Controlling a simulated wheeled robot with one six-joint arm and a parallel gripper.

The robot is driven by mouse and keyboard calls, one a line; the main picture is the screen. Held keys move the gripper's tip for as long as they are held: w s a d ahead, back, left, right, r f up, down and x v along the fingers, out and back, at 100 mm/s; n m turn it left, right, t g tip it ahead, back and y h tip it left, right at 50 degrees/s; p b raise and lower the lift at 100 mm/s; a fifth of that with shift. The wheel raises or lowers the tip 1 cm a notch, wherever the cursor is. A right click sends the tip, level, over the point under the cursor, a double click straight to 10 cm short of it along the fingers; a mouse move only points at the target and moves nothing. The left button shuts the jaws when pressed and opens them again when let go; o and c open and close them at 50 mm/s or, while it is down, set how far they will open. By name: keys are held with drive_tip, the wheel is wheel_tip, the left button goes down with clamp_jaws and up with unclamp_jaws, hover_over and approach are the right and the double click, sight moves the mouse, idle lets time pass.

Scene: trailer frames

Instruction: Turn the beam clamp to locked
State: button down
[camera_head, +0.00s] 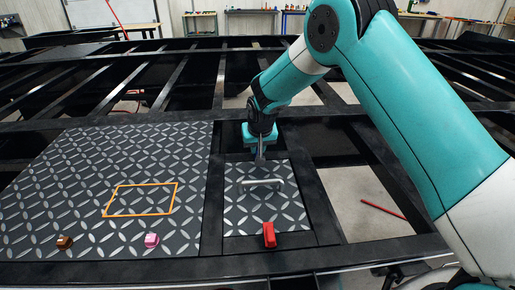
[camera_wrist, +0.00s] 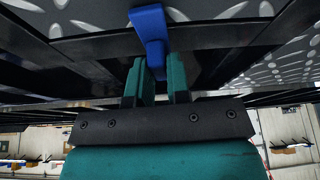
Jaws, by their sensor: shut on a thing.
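A small blue clamp (camera_wrist: 150,25) shows in the wrist view, at the border of a tread plate and a dark beam. Its narrow lower end is between the two teal fingers of my gripper (camera_wrist: 157,76), which are shut on it. In the head view my gripper (camera_head: 260,156) points down at the far edge of the small tread plate (camera_head: 240,216), behind its metal handle (camera_head: 262,183). The blue clamp cannot be made out there. A red clamp (camera_head: 269,235) lies across the near edge of the same plate.
A larger tread plate (camera_head: 70,185) to the left carries an orange outlined square (camera_head: 141,214), a brown block (camera_head: 65,242) and a pink block (camera_head: 152,240). Dark frame beams with open gaps surround the plates. A red rod (camera_head: 382,209) lies on the floor at right.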

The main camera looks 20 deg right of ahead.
drive_tip(key=shift+m, duration=0.6)
drive_tip(key=shift+h, duration=0.3)
drive_tip(key=c, duration=1.1)
unclamp_jaws()
drive_tip(key=shift+r, duration=0.1)
drive_tip(key=b+v, duration=0.2)
drive_tip(key=v, duration=1.5)
drive_tip(key=shift+w+r, duration=0.1)
drive_tip(key=shift+r, duration=0.05)
drive_tip(key=s+a+n+g+y, duration=0.1)
drive_tip(key=s+n, duration=0.2)
drive_tip(key=s, duration=0.8)
drive_tip(key=s+a+r+n+g+y, duration=0.1)
drive_tip(key=s+n+g+y, duration=0.1)
drive_tip(key=s, duration=0.9)
drive_tip(key=s+a+n+g+y, duration=0.1)
drive_tip(key=s+n, duration=0.3)
drive_tip(key=s, duration=0.8)
drive_tip(key=shift+s+r+g+y, duration=0.15)
drive_tip(key=shift+r+g+y, duration=0.15)
drive_tip(key=shift+y, duration=0.3)
